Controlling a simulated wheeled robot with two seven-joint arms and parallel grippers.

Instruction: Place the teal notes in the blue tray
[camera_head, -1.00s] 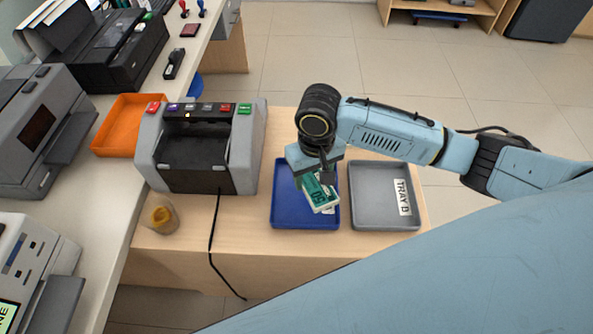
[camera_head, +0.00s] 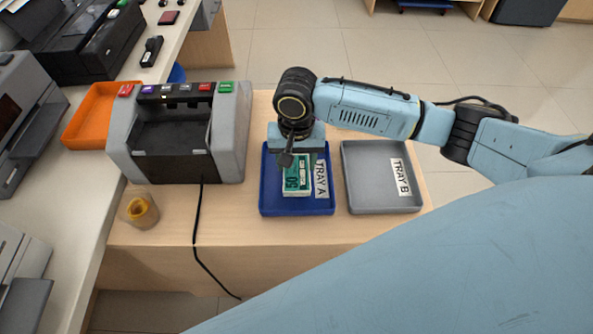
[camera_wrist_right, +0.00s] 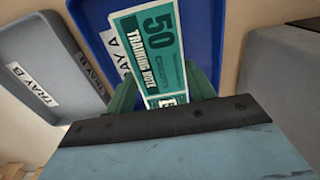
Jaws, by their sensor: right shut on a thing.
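The teal notes (camera_head: 297,178) are a bundle with a pale edge and the number 50. My right gripper (camera_head: 295,160) is shut on the teal notes and holds them over the blue tray (camera_head: 268,201), which is labelled TRAY A. In the right wrist view the notes (camera_wrist_right: 150,50) stick out from between the fingers (camera_wrist_right: 165,90), with the blue tray (camera_wrist_right: 88,14) behind them. I cannot tell whether the notes touch the tray floor. My left gripper is not in view.
A grey tray (camera_head: 352,200) labelled TRAY B stands just right of the blue tray. A counting machine (camera_head: 230,140) stands to the left, with a black cable running down the table front. A small cup (camera_head: 142,212) and an orange tray (camera_head: 75,135) are further left.

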